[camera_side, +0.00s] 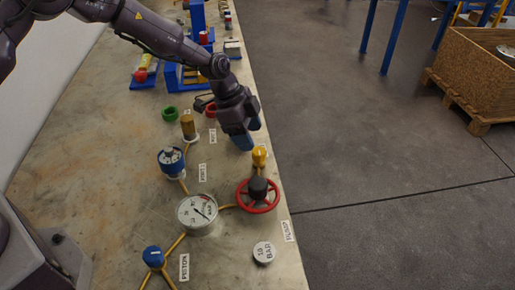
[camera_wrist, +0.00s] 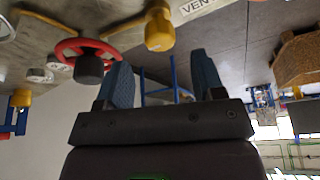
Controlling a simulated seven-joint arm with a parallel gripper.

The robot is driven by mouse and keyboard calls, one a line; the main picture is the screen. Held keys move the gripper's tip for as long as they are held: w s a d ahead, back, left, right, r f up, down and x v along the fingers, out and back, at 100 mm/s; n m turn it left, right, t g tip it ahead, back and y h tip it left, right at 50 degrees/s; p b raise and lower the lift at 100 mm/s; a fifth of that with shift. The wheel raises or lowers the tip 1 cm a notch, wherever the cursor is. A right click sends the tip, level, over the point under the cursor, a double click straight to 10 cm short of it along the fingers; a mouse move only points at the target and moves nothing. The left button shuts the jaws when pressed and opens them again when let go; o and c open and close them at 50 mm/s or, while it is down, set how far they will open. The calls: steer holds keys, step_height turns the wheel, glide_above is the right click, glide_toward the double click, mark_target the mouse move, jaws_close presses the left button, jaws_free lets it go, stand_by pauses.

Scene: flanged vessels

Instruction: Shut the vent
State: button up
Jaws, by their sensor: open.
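The vent is a small yellow knob (camera_side: 259,156) on a brass-coloured pipe near the right edge of the bench in the side view. In the wrist view the yellow knob (camera_wrist: 160,30) shows at the top, beside a white label (camera_wrist: 200,6) whose visible letters read "VEN". My gripper (camera_side: 243,140) has blue fingers and hangs just behind and left of the knob in the side view. In the wrist view my gripper (camera_wrist: 163,80) is open, with nothing between its fingers, and appears apart from the knob. How far the vent is turned cannot be told.
A red handwheel (camera_side: 258,195) with a black hub stands close in front of the knob. A pressure gauge (camera_side: 197,213), a blue-bodied gauge (camera_side: 172,160) and a blue knob (camera_side: 153,256) stand to the left. A "10 BAR" disc (camera_side: 264,252) lies near the edge. The left bench surface is clear.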

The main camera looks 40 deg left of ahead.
mark_target(258, 150)
steer(key=x, duration=0.5)
steer(key=shift+d+f, duration=0.15)
steer(key=shift+f, duration=0.05)
steer(key=c, duration=0.9)
